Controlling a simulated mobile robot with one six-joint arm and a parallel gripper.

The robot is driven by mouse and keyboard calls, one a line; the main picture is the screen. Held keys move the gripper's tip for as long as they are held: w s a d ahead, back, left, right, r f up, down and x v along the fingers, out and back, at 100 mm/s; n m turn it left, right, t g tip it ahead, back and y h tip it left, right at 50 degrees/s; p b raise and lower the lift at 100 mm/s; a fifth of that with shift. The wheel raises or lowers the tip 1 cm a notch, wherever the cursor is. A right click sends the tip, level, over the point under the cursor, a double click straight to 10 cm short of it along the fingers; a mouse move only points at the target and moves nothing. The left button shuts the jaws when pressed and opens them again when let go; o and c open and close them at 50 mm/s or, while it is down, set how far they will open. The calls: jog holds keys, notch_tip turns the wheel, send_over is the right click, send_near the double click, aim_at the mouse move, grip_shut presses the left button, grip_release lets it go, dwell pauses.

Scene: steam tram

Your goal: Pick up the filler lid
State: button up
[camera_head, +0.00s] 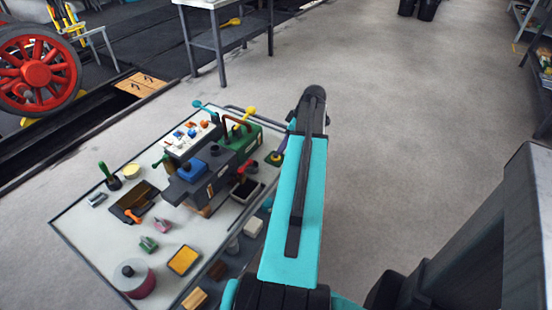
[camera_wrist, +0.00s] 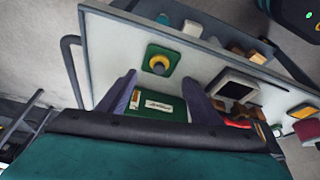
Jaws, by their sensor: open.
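A green square piece with a round brass and dark centre (camera_wrist: 158,61), which may be the filler lid, lies on the pale tabletop in the wrist view. It also shows in the head view (camera_head: 274,158), at the table's right edge beside my arm. My gripper (camera_wrist: 160,84) is open, its two purple fingers apart with nothing held. Between them shows a green box with a pale label plate (camera_wrist: 152,104); how far below the fingers it is I cannot tell. The green piece appears just beyond the fingertips. In the head view my arm hides most of the gripper.
The pale table (camera_head: 70,222) bears a dark machine (camera_head: 205,180) with a green box (camera_head: 240,137) and a yellow-knobbed lever (camera_head: 250,112). A black tray (camera_head: 245,190), a yellow-topped block (camera_head: 184,260) and a pink round pot (camera_head: 133,279) stand nearby.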

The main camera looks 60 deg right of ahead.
aim_at(276, 157)
jog(key=shift+x, duration=1.45)
jog(key=shift+x, duration=2.6)
jog(key=shift+s, duration=0.1)
jog(key=shift+c, duration=0.6)
jog(key=c, duration=1.1)
